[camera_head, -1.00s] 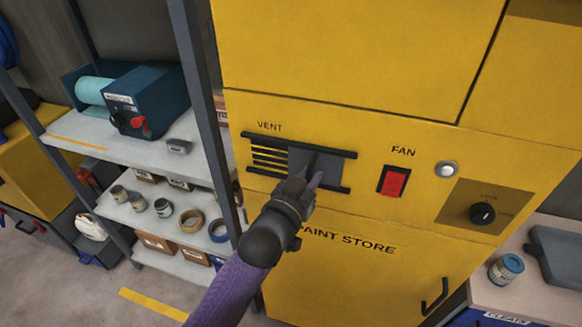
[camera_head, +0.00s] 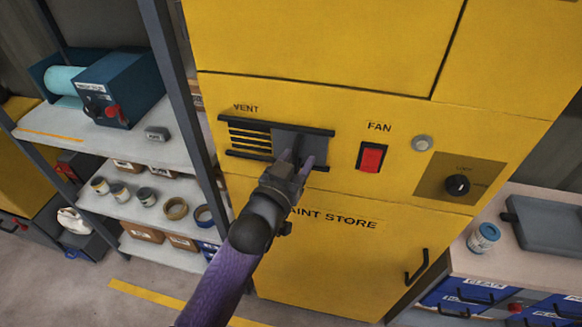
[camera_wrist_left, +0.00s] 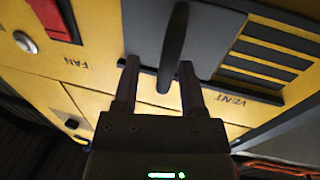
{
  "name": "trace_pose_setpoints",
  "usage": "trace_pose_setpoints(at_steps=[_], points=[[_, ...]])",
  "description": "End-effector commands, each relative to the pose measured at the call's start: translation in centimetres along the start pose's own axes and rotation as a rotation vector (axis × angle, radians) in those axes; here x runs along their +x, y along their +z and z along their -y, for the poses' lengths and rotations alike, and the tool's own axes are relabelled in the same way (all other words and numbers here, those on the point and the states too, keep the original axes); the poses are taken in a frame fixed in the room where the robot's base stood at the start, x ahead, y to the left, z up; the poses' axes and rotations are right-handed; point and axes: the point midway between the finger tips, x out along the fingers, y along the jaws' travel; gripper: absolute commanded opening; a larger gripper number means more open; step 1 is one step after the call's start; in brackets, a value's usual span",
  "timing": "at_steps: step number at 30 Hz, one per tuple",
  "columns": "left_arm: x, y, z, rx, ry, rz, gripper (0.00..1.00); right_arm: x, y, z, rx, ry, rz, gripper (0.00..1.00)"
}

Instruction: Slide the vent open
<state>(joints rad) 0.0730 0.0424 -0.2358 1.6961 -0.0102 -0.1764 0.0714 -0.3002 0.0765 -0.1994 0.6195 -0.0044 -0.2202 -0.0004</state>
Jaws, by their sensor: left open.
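The vent (camera_head: 250,138) is on the yellow paint store cabinet, with dark slats showing at its left between two black rails. A grey sliding plate (camera_head: 314,146) covers its right part. In the left wrist view the plate (camera_wrist_left: 146,28) carries a dark upright handle (camera_wrist_left: 174,45). My left gripper (camera_head: 303,163) is at the plate, open, with its fingertips (camera_wrist_left: 160,70) on either side of the handle's lower end. A gap shows between handle and fingers. In the head view the gripper mostly hides the handle. My right gripper is not in view.
Right of the vent are a red fan switch (camera_head: 372,158), a round silver button (camera_head: 422,143) and a black knob (camera_head: 457,185). A grey shelf post (camera_head: 178,85) stands close at the left.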

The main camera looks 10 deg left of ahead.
Motion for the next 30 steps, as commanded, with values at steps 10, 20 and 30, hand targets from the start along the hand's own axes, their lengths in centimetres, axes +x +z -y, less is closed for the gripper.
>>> trace_pose_setpoints(at_steps=[10, 20, 30], points=[[-7.4, 0.0, 0.0, -0.001, 0.001, 0.003, 0.53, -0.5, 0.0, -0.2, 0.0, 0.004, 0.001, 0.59], [-9.3, 0.0, 0.0, 0.0, 0.002, 0.0, 0.53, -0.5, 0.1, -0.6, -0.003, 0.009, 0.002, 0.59], [-9.3, 2.2, 0.1, 0.0, -0.001, 0.042, 0.53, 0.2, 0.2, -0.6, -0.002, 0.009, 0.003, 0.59]])
